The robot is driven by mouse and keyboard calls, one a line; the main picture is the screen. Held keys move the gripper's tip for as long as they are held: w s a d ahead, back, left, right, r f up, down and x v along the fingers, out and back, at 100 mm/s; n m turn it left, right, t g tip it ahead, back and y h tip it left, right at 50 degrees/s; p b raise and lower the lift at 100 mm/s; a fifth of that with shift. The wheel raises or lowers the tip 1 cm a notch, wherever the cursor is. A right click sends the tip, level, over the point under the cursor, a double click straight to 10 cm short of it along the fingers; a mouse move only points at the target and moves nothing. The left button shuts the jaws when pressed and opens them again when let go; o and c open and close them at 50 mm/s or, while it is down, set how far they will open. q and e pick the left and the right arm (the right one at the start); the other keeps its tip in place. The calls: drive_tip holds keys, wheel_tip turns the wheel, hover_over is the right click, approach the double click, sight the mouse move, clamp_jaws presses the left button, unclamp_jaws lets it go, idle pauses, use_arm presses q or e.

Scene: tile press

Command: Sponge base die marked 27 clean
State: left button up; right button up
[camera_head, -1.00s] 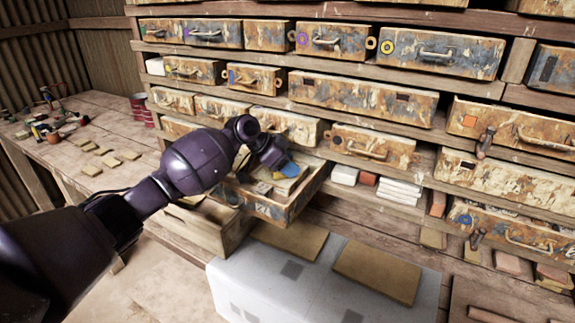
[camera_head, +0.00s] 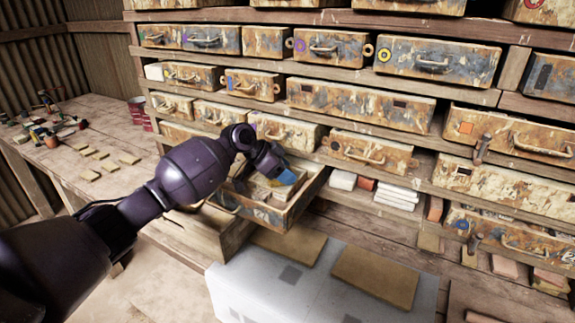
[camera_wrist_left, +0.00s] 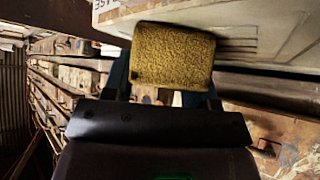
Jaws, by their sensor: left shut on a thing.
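My left gripper (camera_head: 284,178) is over the pulled-out drawer (camera_head: 300,203) in the head view. In the left wrist view it is shut on a yellow-brown sponge (camera_wrist_left: 172,52), with a dark blue finger on each side. A pale block (camera_wrist_left: 262,22) with dark lettering ending in "ASE" lies just beyond the sponge; it looks like the base die. The sponge overlaps its edge in the picture, and I cannot tell whether they touch. The number 27 cannot be read. In the head view my arm and gripper hide much of the drawer's inside. My right gripper is not in view.
A rack of worn drawers (camera_head: 360,100) fills the back. White blocks (camera_head: 397,196) lie on a shelf to the right. A pale chest (camera_head: 300,276) with brown pads (camera_head: 376,277) stands in front. A cluttered workbench (camera_head: 105,120) is at the left.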

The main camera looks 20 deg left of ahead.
use_arm(q)
drive_tip(key=shift+s+f, duration=0.1)
drive_tip(key=shift+f, duration=0.05)
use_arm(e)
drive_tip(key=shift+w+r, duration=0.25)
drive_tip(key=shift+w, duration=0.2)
use_arm(q)
drive_tip(key=shift+w+d+b, duration=0.2)
drive_tip(key=shift+w+b, duration=0.4)
drive_tip(key=shift+w, duration=0.7)
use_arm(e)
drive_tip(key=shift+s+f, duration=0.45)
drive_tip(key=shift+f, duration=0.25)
use_arm(q)
drive_tip(key=shift+s+a+p, duration=0.2)
drive_tip(key=shift+s+p, duration=0.35)
drive_tip(key=shift+s, duration=0.85)
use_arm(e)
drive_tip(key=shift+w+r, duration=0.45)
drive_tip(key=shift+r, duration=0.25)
use_arm(q)
drive_tip(key=shift+f, duration=0.1)
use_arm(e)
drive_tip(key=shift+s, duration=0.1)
